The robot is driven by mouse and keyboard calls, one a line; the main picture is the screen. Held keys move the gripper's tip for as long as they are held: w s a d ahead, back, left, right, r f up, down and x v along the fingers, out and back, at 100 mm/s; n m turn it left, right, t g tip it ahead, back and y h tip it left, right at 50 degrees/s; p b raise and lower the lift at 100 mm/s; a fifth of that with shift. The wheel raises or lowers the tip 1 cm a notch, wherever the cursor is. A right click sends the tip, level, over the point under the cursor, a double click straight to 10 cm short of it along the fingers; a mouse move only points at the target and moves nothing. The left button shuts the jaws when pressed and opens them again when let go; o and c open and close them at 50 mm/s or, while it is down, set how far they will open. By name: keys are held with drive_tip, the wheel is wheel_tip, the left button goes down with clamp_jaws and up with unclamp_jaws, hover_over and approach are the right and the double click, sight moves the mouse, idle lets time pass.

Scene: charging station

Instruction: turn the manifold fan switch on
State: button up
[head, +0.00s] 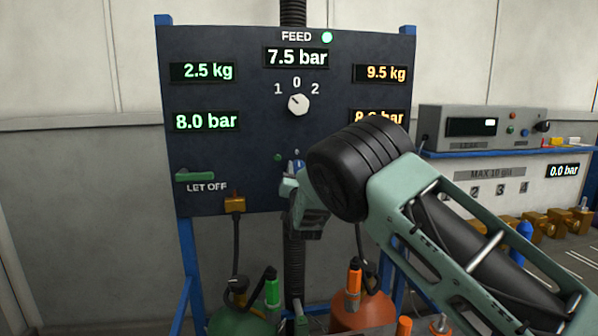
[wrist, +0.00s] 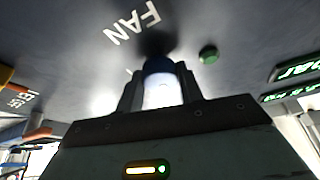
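The fan switch (wrist: 158,66) is on the dark panel by the upside-down FAN lettering, a blue part showing in the wrist view. A bright white piece sits just below it between my gripper's fingers; I cannot tell if it is part of the switch. My gripper (wrist: 160,88) has its two fingers apart, one on each side of this piece. Whether they touch it is not clear. In the head view my gripper (head: 292,186) is at the panel's lower middle, and my wrist partly covers that area. A small dark green lamp (wrist: 208,54) beside the switch looks unlit.
The panel (head: 230,100) carries a rotary knob (head: 298,104), lit readouts and a green LET OFF handle (head: 195,177). Below stand a green cylinder (head: 240,318) and an orange-red cylinder (head: 362,312). A grey instrument box (head: 470,128) is on a shelf at right.

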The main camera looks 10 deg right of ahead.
drive_tip(key=shift+c, duration=0.7)
